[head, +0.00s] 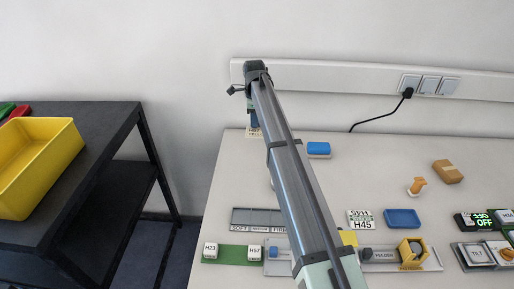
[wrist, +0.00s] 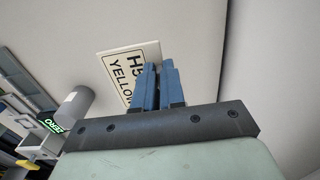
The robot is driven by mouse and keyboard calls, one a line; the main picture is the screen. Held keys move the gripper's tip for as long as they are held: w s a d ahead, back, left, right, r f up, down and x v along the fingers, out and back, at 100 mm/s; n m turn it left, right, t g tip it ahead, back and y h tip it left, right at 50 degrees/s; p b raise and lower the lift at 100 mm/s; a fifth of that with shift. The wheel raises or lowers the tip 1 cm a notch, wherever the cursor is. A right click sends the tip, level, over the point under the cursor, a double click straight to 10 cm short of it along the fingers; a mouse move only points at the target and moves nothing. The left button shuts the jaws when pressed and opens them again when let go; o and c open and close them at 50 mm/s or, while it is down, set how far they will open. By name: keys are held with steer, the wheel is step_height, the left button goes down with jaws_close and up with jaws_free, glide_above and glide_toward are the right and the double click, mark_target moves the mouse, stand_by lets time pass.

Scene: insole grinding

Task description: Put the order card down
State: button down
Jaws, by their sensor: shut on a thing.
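The order card (wrist: 118,66) is white with black text; I read "H5", partly covered, and "YELLOW" in the wrist view. My gripper (wrist: 157,72) has its blue fingers shut on the card's edge. In the head view my gripper (head: 254,122) hangs at the far left of the white table, and a bit of the card (head: 253,132) shows below it. I cannot tell whether the card touches the table. A second card (head: 361,220) marked "H45" lies in the middle of the table.
A blue block (head: 318,149) lies right of my gripper. A blue tray (head: 402,218), an orange stamp-like piece (head: 417,186) and a brown block (head: 448,171) are farther right. A grey SOFT/FIRM strip (head: 258,217) and a green strip (head: 231,254) with white blocks lie nearer.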

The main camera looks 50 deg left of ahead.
mark_target(255, 146)
steer(key=shift+f, duration=4.8)
steer(key=c, duration=1.2)
jaws_free()
steer(key=shift+f, duration=0.1)
step_height(255, 146, up, 12)
steer(key=shift+r, duration=0.15)
